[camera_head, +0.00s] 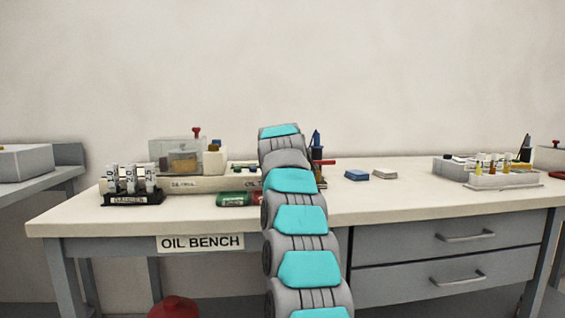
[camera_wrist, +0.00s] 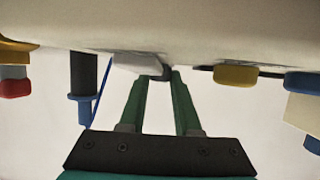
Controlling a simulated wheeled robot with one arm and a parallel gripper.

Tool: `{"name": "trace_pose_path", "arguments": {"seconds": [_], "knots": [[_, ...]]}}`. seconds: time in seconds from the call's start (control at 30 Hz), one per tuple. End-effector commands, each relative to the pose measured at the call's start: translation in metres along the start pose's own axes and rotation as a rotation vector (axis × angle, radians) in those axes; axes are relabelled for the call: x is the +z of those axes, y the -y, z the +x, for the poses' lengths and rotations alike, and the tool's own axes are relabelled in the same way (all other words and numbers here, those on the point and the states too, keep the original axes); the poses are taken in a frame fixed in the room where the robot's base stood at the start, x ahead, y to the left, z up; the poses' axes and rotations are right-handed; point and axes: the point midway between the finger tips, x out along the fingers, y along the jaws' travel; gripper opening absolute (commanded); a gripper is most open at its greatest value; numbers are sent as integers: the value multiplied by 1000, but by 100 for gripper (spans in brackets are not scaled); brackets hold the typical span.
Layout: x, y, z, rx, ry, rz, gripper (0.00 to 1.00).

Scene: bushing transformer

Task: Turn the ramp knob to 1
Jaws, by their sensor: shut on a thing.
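In the wrist view, my gripper (camera_wrist: 160,80) has two green fingers angled toward each other. A small dark knob (camera_wrist: 163,77) sits between their tips, beside a pale grey block (camera_wrist: 138,64), and the tips are closed on it. I take it for the ramp knob; no scale or pointer mark on it is readable. In the head view, my arm stands in front of the right end of the long cream tester unit (camera_head: 205,183) on the oil bench and hides my gripper and the knob. The unit's label is partly covered by the arm.
A rack of small bottles (camera_head: 490,181) stands far right. The bench's middle right is clear.

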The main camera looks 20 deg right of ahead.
Motion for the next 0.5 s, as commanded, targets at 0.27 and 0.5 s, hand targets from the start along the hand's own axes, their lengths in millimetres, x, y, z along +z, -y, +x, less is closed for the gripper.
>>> {"name": "trace_pose_path", "arguments": {"seconds": [0.27, 0.5], "knots": [[-1, 1, 0, 72, -4, 29, 0], [-2, 1, -1, 89, -7, 40, 0]]}}
